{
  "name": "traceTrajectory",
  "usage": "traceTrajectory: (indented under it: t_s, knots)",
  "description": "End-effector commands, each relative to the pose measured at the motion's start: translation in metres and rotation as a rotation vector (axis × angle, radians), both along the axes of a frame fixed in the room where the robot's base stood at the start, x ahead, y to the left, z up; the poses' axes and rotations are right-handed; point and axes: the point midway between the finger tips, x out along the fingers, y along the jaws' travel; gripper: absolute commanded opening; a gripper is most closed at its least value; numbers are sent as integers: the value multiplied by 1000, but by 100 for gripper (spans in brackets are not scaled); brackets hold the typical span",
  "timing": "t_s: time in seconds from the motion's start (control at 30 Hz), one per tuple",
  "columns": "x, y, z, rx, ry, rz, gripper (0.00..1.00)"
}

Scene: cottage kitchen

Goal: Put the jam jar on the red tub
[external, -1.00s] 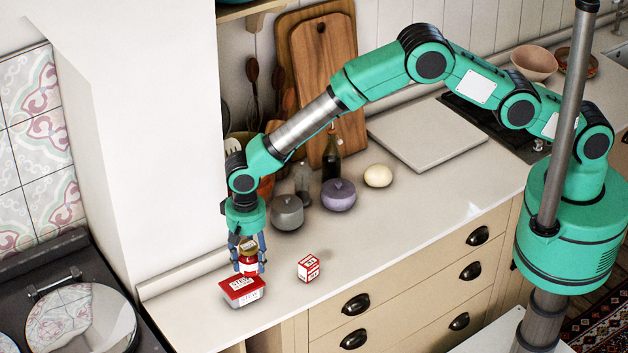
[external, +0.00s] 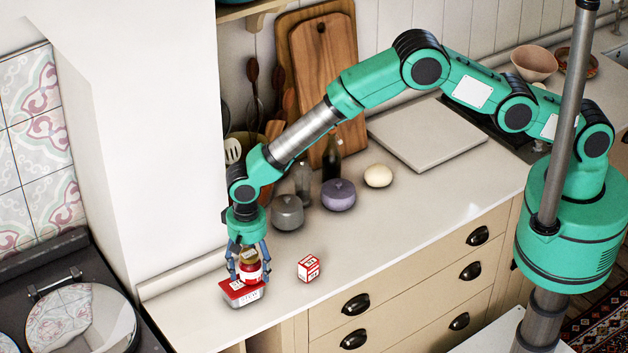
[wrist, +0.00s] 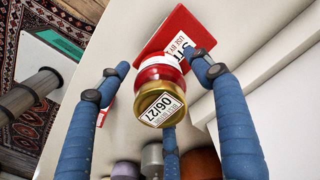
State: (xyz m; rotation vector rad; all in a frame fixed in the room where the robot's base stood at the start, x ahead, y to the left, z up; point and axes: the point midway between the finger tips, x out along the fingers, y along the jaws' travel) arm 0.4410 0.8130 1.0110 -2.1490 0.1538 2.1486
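The jam jar (external: 252,270) is red with a gold lid and appears to stand on the red lid of the tub (external: 243,294), towards its back right side. In the wrist view the jar's gold lid (wrist: 160,105) with its date label faces the camera, and the tub's red top (wrist: 176,32) shows beyond it. My gripper (external: 250,274) is around the jar from above, its fingers spread. In the wrist view small gaps show between the fingertips (wrist: 160,75) and the jar. The jar hides part of the tub's top.
A small red and white box (external: 308,268) stands to the right of the tub. A grey pot (external: 287,213), a purple pot (external: 338,195) and a bottle (external: 332,158) stand behind. The counter's front edge is near the tub; the counter right of the box is clear.

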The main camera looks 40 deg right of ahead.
Motion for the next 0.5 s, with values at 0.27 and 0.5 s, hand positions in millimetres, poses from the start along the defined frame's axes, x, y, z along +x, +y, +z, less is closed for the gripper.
traceTrajectory:
  t_s: [0.27,0.5]
  knots:
    - [0,0,1,0,0,0,65]
    - [0,1,8,1,0,0,65]
